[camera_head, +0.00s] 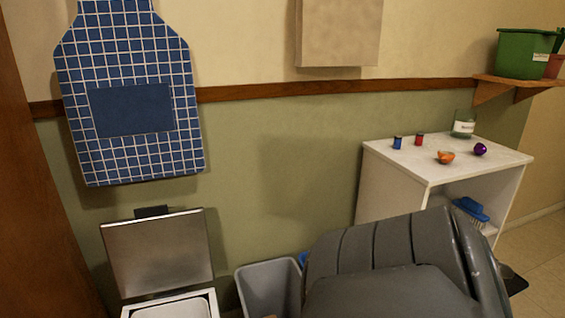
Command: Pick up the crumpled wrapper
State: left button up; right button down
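I cannot clearly pick out a crumpled wrapper. A small orange item (446,158) with a paler patch lies on the white cabinet top (425,165) at the right. A small rounded purple item (480,149) lies just right of it. Both are too small to tell whether either is crumpled wrapping. Neither of my grippers shows in the head view.
Blue and red small cylinders (398,142) and a labelled glass jar (464,124) stand on the cabinet. A blue brush (470,210) sits inside it. A grey bin (268,285) and an open-lidded metal bin (160,255) stand left. A large dark-grey ridged shape blocks the front.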

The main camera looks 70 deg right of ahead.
aim_at(479, 149)
jog(key=z, duration=3.35)
jog(key=i+l+z, duration=0.15)
jog(key=i+l, duration=0.35)
jog(key=l, duration=0.15)
